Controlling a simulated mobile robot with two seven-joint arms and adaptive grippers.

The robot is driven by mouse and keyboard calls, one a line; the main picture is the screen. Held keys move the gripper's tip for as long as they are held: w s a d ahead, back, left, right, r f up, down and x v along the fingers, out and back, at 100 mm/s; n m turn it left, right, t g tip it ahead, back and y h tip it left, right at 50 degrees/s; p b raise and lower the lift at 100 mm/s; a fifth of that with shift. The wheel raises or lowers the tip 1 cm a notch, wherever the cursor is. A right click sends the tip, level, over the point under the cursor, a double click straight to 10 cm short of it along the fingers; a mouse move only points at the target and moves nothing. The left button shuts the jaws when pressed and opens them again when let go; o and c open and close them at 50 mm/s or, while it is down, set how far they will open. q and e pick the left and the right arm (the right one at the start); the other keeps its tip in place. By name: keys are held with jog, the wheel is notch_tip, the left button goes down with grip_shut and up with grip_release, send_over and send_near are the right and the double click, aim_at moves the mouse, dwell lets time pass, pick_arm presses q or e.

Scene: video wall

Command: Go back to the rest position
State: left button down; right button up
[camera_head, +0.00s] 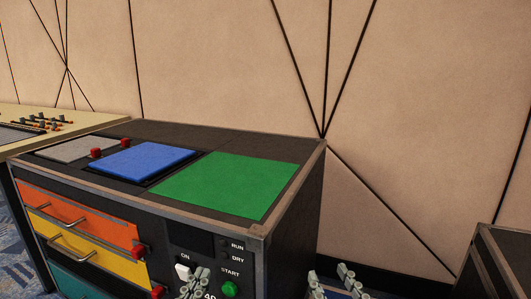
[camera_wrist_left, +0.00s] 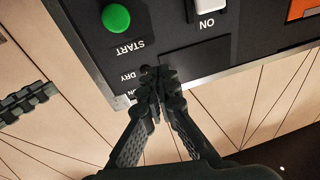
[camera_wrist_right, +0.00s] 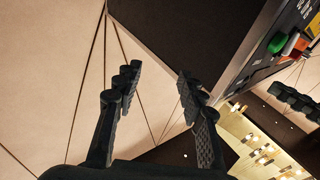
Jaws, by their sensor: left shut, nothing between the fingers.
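My left gripper (camera_head: 196,281) is low in the head view, in front of the cabinet's control panel. In the left wrist view its fingers (camera_wrist_left: 158,85) are shut with nothing between them, over the panel near the START and DRY labels. It is apart from the green button in that view; contact with the panel cannot be told. My right gripper (camera_head: 332,282) is at the bottom edge of the head view, right of the cabinet. In the right wrist view its fingers (camera_wrist_right: 157,86) are spread and empty, beside the cabinet's dark side.
The cabinet (camera_head: 298,220) carries a green pad (camera_head: 230,182), a blue pad (camera_head: 145,158) and a grey pad (camera_head: 75,150). Its front has an orange drawer (camera_head: 75,210), a yellow drawer (camera_head: 95,245), a white ON switch (camera_head: 183,271) and a green START button (camera_head: 230,289). Another dark box (camera_head: 500,262) stands at right.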

pick_arm(q)
jog(key=s+a+f+n+g+y+p, duration=0.1)
jog(key=s+a+f+g+y+p, duration=0.2)
jog(key=f, duration=0.5)
jog(key=s+a+f+g+y+p, duration=0.1)
jog(key=s+a+f+g+p, duration=0.1)
jog(key=a+f+g, duration=0.55)
pick_arm(e)
jog(key=s+d+f+m+g+h, duration=0.15)
jog(key=d+f+g, duration=0.25)
jog(key=f, duration=0.4)
jog(key=s+d+f+n+g+h, duration=0.1)
jog(key=s+d+f+g+h, duration=0.3)
jog(key=f, duration=0.5)
pick_arm(q)
jog(key=s+a+f+g+y+p, duration=0.2)
jog(key=s+a+f+g+p, duration=0.1)
jog(key=s+f, duration=0.6)
jog(key=s+a+g, duration=0.1)
jog(key=s+g, duration=0.1)
jog(key=s, duration=0.1)
jog(key=shift+a+n, duration=0.35)
jog(key=shift+n, duration=0.05)
pick_arm(e)
jog(key=s+d+f+m+g, duration=0.1)
jog(key=s+d+f+g, duration=0.6)
jog(key=s, duration=0.4)
jog(key=shift+s+f+g, duration=0.15)
jog(key=shift+f+g, duration=0.15)
jog(key=shift+g, duration=0.1)
